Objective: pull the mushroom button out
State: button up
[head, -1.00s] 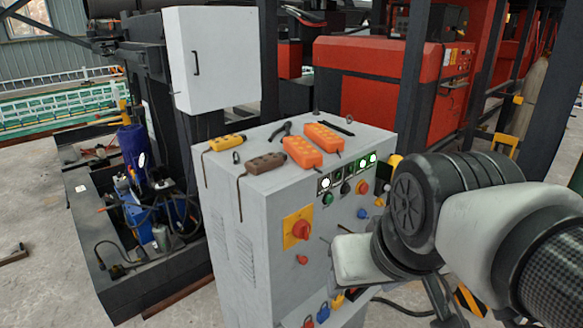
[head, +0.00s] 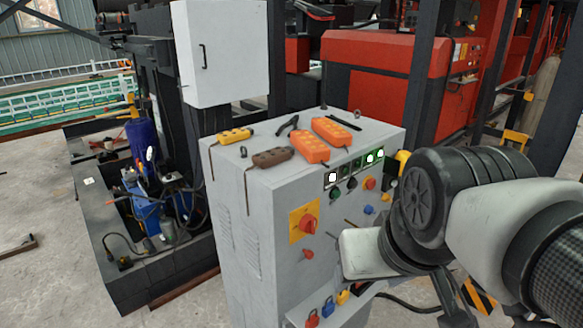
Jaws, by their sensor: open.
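The grey control cabinet (head: 245,215) stands in the middle of the head view.
Orange pendants (head: 306,146) lie on top. A black post (head: 422,85) rises behind the cabinet.

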aim_at(370, 183)
jog(key=i+l+z, duration=0.2)
jog(key=z, duration=0.15)
jog(key=i+l+z, duration=0.2)
jog(key=l+z, duration=0.15)
jog(key=i+l+z, duration=0.35)
jog(key=k+j, duration=0.1)
